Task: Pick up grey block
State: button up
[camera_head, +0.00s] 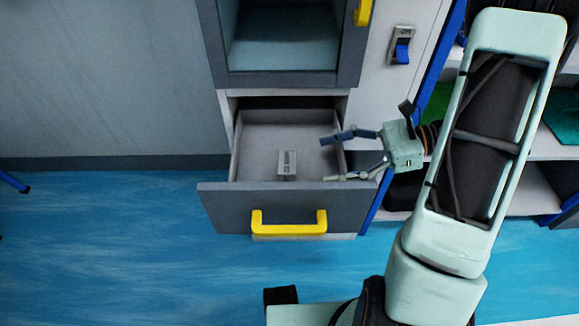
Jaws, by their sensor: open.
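The grey block (287,163) is a small light-grey piece with a dark slot on its face. It sits inside the pulled-out drawer (240,205), near the middle of the drawer floor. My gripper (328,157) is open and empty, reaching in from the right over the drawer's right side. Its two fingers point left toward the block, one farther back and one nearer the drawer front. There is a gap between the fingertips and the block. The exact height of my gripper above the drawer floor is hard to tell.
The drawer front has a yellow handle (289,228). An open grey compartment (284,55) is above the drawer. A panel with a blue switch (402,50) is to the upper right. Shelves (510,190) stand behind my arm.

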aim_at(290, 161)
jog(key=x, duration=0.4)
jog(key=shift+s+b, duration=0.15)
jog(key=shift+b, duration=0.25)
jog(key=shift+w+r+b+x, duration=0.1)
jog(key=shift+r+b+x, duration=0.15)
jog(key=shift+x, duration=0.7)
jog(key=shift+w+r+b+x, duration=0.15)
jog(key=shift+b+x, duration=0.2)
jog(key=shift+x, duration=0.6)
jog(key=shift+w+r+b+x, duration=0.15)
jog(key=shift+b+x, duration=0.15)
jog(key=shift+x, duration=0.65)
jog(key=shift+a, duration=0.15)
jog(key=shift+c, duration=0.7)
jog(key=c, duration=1.3)
